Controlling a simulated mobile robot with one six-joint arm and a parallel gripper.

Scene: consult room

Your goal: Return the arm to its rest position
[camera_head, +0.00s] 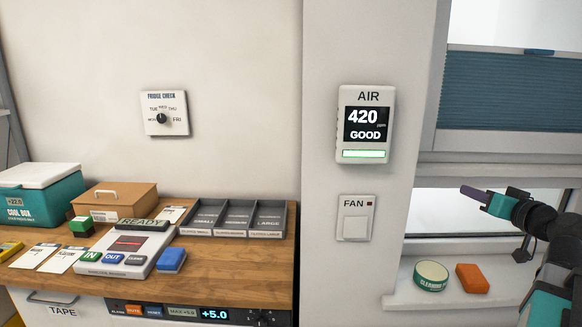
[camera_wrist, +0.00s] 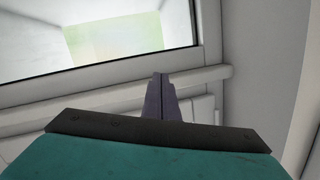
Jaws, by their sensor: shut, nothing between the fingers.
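My gripper (camera_head: 475,194) is at the right of the head view, in front of the window and above the sill, pointing left. Its purple fingers are shut together with nothing between them. In the wrist view the closed fingers (camera_wrist: 160,98) point toward the window frame and touch nothing that I can see. My arm comes in from the right edge of the head view.
A green-and-white tin (camera_head: 431,276) and an orange block (camera_head: 473,278) lie on the sill (camera_head: 400,298) below my gripper. A fan switch (camera_head: 356,218) and air monitor (camera_head: 365,124) are on the wall. The wooden counter (camera_head: 215,262) at left holds trays and boxes.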

